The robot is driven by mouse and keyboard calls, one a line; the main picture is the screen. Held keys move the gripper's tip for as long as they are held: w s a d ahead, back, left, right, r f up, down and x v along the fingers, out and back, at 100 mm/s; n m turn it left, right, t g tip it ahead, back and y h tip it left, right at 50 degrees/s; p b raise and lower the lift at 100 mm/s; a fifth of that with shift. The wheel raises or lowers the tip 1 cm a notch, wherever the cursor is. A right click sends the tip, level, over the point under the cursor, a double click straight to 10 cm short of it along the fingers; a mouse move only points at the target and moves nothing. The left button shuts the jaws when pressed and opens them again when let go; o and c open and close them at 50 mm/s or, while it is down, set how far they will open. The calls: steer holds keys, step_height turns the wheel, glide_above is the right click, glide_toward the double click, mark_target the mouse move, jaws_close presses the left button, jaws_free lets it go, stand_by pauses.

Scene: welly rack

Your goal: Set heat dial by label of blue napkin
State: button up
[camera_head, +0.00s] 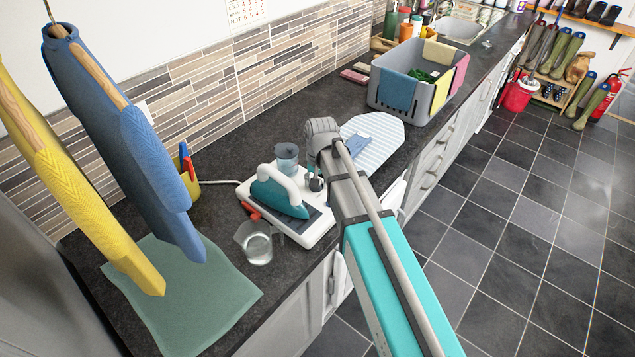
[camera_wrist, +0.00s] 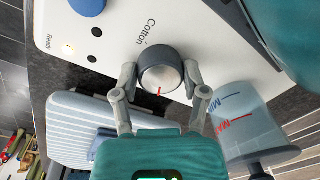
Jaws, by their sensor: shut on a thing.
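The heat dial (camera_wrist: 160,72) is a dark grey knob with a silver top on the white iron station (camera_head: 312,235). My gripper (camera_wrist: 160,74) is shut around it, one finger on each side. A short red mark on the dial's top points toward my gripper's palm, away from the printed "Cotton" label (camera_wrist: 145,30). Other heat labels are not visible. A folded blue napkin (camera_head: 358,146) lies on the striped ironing board (camera_head: 373,130); it also shows in the wrist view (camera_wrist: 103,143). Its own label is not readable.
The teal iron (camera_head: 277,195) rests on the station, with a clear measuring jug (camera_head: 257,247) in front. A lit "Ready" light (camera_wrist: 68,48) and a blue knob (camera_wrist: 88,5) are near the dial. A grey basket (camera_head: 398,98) with cloths stands farther back. Blue and yellow garments hang left.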

steer(key=shift+s+m, duration=0.1)
steer(key=shift+m, duration=0.4)
steer(key=o, duration=1.1)
steer(key=shift+o, duration=0.2)
steer(key=shift+r, duration=0.1)
